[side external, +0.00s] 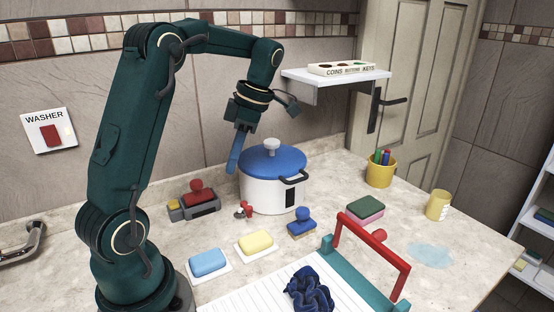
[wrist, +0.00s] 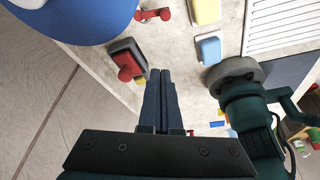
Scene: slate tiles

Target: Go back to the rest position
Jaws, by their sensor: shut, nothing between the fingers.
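My gripper (side external: 234,160) hangs from the raised arm with its blue fingers pointing down, just left of the pot's blue lid. In the wrist view the two fingers of my gripper (wrist: 160,72) lie together with nothing between them. The white pot (side external: 262,194) with its blue lid (side external: 287,164) stands on the counter; part of the lid also shows at the top left of the wrist view (wrist: 75,15). My fingers are above the counter, and I cannot tell how far they are from the lid.
A red stamp (side external: 196,190) on a dark pad, yellow (side external: 255,242) and blue (side external: 208,262) soaps, and a blue stamp (side external: 302,222) surround the pot. A wall shelf (side external: 318,82) is at upper right.

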